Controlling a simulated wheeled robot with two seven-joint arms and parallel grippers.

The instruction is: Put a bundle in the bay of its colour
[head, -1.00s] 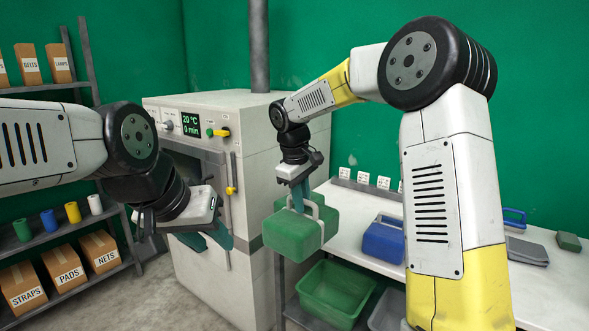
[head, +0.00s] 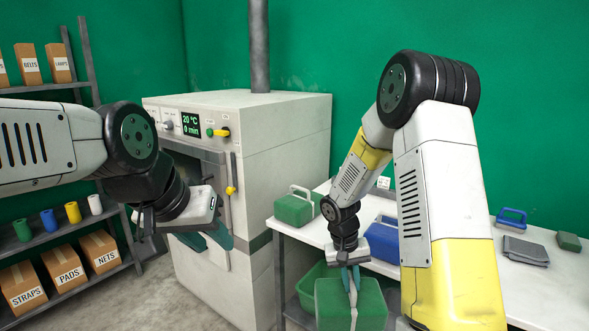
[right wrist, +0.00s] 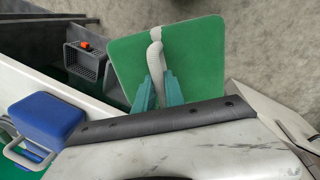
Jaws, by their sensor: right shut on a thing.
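My right gripper (head: 350,280) is shut on the pale strap of a green bundle (head: 373,303). In the right wrist view the teal fingers grip the strap of the green bundle (right wrist: 200,65), beyond the bench edge. Another green bundle (head: 293,209) with a pale handle stands on the bench's left end. A blue bundle (head: 383,241) stands on the bench, partly behind my right arm; it also shows in the right wrist view (right wrist: 45,118). My left gripper (head: 207,240) is open and empty before the machine.
A dyeing machine (head: 285,125) stands left of the bench. Shelves with boxes (head: 65,268) are at the far left.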

